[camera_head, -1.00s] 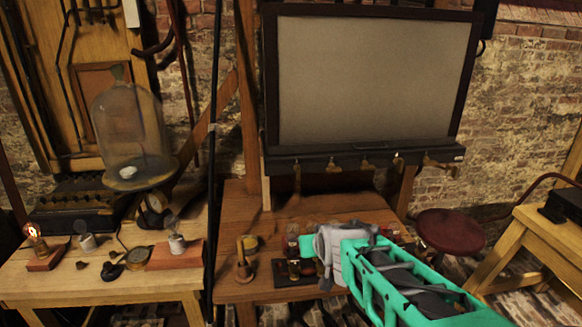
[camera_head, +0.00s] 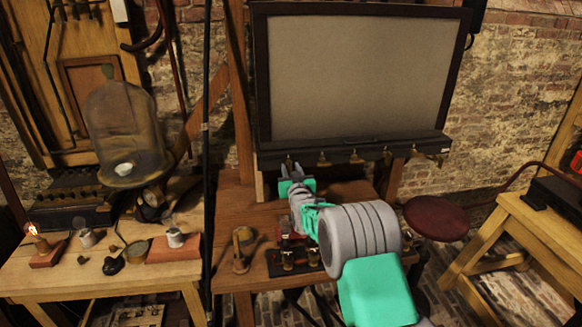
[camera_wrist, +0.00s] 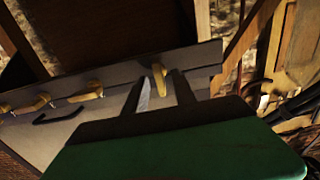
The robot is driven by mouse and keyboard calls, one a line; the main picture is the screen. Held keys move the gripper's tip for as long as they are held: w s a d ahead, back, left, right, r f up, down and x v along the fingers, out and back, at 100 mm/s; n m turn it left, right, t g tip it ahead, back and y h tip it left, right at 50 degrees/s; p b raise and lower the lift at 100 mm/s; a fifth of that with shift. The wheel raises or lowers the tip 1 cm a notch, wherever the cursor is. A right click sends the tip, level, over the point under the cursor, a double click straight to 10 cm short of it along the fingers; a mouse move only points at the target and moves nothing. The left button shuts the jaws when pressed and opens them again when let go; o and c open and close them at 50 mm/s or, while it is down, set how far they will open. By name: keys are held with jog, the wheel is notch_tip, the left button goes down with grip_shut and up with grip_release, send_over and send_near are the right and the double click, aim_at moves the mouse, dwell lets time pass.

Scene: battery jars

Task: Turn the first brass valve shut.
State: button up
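A dark rail (camera_head: 350,148) under the large grey panel carries a row of brass valves. In the head view several show to the right of my gripper, such as this valve (camera_head: 322,158); the leftmost is hidden by my gripper (camera_head: 291,167). In the wrist view one brass valve (camera_wrist: 160,84) near the rail's end stands between my two dark fingers. The fingers are apart on either side of its handle, with a narrow gap visible. My gripper (camera_wrist: 161,80) looks open; contact cannot be told. Other brass valves (camera_wrist: 87,93) lie to the left with slanted handles.
Below my arm a wooden table (camera_head: 228,197) holds a wooden-handled tool (camera_head: 240,252) and small jars (camera_head: 288,258). A glass bell jar (camera_head: 122,135) stands on the left bench. A red stool (camera_head: 435,217) is at the right.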

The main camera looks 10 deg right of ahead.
jog(key=shift+c, duration=0.3)
grip_shut()
dwell(0.3)
